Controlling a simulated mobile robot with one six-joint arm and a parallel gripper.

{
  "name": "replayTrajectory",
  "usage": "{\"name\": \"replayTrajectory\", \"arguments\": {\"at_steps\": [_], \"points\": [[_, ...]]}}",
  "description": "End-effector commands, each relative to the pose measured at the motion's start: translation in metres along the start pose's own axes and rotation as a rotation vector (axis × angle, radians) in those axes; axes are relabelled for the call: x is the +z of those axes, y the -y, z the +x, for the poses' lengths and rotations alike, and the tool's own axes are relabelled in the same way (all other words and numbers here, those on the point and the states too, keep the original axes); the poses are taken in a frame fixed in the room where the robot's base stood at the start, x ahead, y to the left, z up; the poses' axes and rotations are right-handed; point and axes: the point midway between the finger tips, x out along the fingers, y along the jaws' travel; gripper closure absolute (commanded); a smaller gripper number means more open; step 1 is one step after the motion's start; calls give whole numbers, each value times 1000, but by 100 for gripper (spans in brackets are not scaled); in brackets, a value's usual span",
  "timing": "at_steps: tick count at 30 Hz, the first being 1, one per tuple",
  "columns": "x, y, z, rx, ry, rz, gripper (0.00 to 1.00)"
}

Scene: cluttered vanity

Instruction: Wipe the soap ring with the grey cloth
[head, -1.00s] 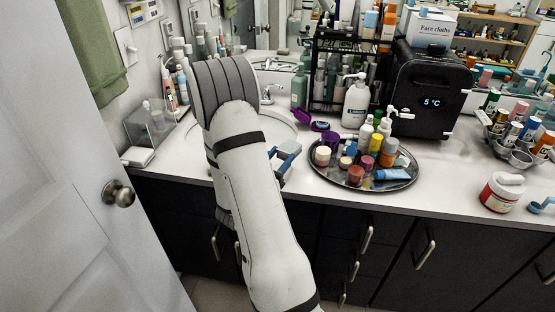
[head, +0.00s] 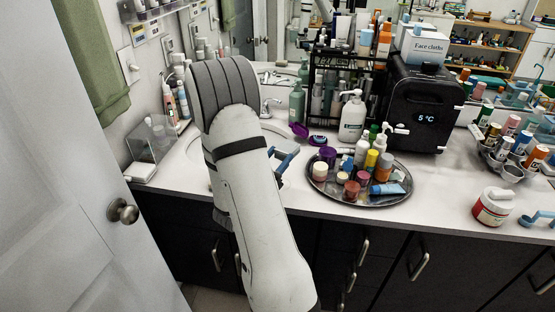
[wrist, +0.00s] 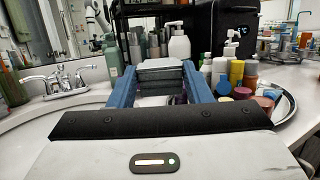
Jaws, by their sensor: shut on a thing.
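My gripper (wrist: 160,68) shows in the wrist view with its blue fingers on either side of a folded grey cloth (wrist: 160,76), shut on it. In the head view the gripper (head: 284,157) is mostly behind my arm, over the right side of the sink, left of the round tray. The cloth (head: 285,145) shows there only in part. I cannot tell whether it touches the counter or hangs above it. I cannot make out the soap ring in either view; my arm and gripper cover part of the sink area.
The round tray (head: 328,193) of jars and bottles is close on the right. A white pump bottle (head: 352,118) and purple items (head: 299,130) stand behind it. The faucet (head: 268,104) is at the back of the sink. A black mini fridge (head: 424,113) stands at the back right.

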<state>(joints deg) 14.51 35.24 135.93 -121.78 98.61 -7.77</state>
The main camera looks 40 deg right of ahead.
Motion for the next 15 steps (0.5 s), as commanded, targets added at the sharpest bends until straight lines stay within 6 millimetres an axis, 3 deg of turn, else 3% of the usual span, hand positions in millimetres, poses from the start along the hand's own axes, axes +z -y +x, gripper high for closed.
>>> {"name": "replayTrajectory", "arguments": {"at_steps": [1, 15], "points": [[10, 0, 2, 0, 1, 1, 81], [56, 0, 13, 1, 1, 1, 81]]}}
